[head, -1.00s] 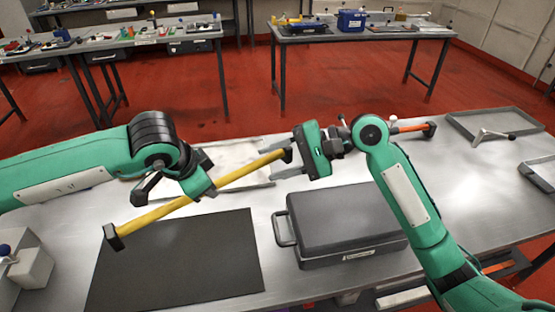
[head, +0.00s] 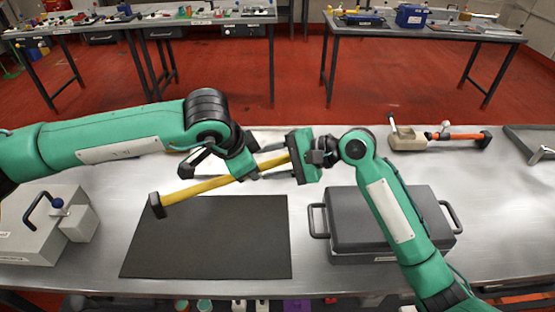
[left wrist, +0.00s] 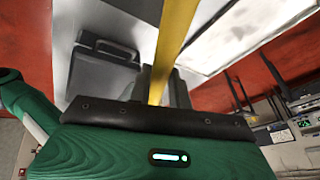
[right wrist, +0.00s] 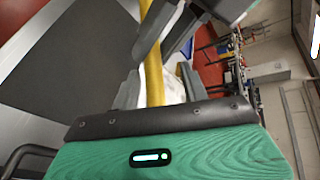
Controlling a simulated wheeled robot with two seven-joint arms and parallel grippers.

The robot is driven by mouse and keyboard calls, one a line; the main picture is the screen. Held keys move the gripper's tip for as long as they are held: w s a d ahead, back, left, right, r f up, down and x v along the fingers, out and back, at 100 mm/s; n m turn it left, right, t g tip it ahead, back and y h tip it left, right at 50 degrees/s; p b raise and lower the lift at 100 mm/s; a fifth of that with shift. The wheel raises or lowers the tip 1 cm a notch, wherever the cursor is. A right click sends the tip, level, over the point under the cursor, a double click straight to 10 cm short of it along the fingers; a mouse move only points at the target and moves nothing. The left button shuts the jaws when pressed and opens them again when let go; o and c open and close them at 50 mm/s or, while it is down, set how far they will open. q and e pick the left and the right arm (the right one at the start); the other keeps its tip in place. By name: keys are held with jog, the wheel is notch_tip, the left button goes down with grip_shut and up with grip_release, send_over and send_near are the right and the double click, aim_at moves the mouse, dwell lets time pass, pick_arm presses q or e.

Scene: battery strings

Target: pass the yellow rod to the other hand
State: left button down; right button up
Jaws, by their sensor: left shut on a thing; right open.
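The yellow rod (head: 203,186) has black end caps and is held tilted above the table, its left end lower in the head view. My left gripper (head: 246,173) is shut on the rod towards its right part; the rod also shows between the fingers in the left wrist view (left wrist: 173,45). My right gripper (head: 290,155) is open at the rod's right end. In the right wrist view the rod (right wrist: 153,80) runs between the right gripper's parted fingers (right wrist: 150,88). The rod's right end is hidden behind the right gripper in the head view.
A black mat (head: 210,238) lies below the rod. A dark grey case (head: 375,228) stands under my right arm. A grey box with a handle (head: 45,228) is at the left. An orange-handled tool (head: 455,136) and a grey tray (head: 535,140) lie at the back right.

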jog(key=shift+r, duration=0.1)
grip_shut()
pick_arm(q)
jog(key=c, duration=1.2)
grip_release()
jog(key=shift+r, duration=0.1)
